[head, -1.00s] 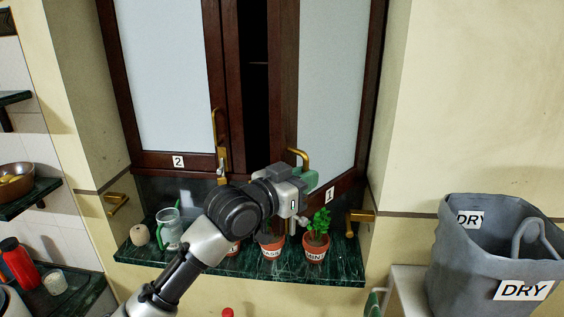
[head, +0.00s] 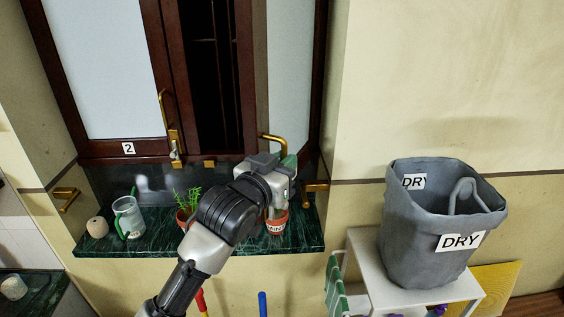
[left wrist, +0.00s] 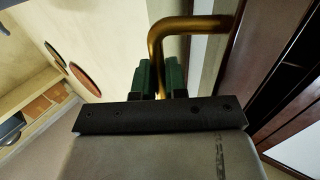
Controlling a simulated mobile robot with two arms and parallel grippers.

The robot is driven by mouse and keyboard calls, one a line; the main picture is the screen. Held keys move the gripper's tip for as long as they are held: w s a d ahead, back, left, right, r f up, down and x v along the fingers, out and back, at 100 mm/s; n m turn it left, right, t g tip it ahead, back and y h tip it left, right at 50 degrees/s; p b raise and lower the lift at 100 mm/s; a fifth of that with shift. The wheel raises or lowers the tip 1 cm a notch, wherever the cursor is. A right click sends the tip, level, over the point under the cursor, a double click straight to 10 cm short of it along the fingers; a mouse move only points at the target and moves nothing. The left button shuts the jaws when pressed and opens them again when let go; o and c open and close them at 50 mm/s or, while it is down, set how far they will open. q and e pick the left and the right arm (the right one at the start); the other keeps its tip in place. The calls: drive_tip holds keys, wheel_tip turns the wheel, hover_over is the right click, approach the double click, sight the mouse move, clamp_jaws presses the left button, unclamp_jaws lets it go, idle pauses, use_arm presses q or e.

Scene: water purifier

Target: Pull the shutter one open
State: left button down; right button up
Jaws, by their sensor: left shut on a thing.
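Shutter one (head: 289,70) is the right-hand door with a dark wood frame and a pale panel, and it stands ajar with a dark gap on its left. Its brass handle (head: 278,138) is bent like a hook. My left gripper (head: 288,163) is at the lower end of this handle. In the left wrist view the green fingers (left wrist: 160,76) are shut around the brass handle (left wrist: 190,28). The label of shutter one is hidden behind my left arm. Shutter two (head: 110,70), labelled 2, appears closed. My right gripper is not in view.
A green marble sill (head: 95,243) below the shutters holds a glass jug (head: 128,217), a round beige object (head: 97,227) and potted plants (head: 187,207). A grey DRY basket (head: 420,245) stands on a white stand at right. Brass hooks flank the window.

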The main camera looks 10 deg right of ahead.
use_arm(q)
drive_tip(key=shift+r, duration=0.2)
drive_tip(key=c, duration=1.5)
unclamp_jaws()
drive_tip(key=shift+o, duration=1.4)
drive_tip(key=shift+w, duration=0.1)
drive_tip(key=shift+o, duration=0.2)
drive_tip(key=shift+d+f, duration=0.15)
drive_tip(key=shift+s+a+f, duration=0.1)
drive_tip(key=shift+s+a, duration=0.2)
drive_tip(key=shift+a, duration=0.1)
drive_tip(key=b+v, duration=0.4)
drive_tip(key=v, duration=0.5)
drive_tip(key=shift+s+a, duration=0.3)
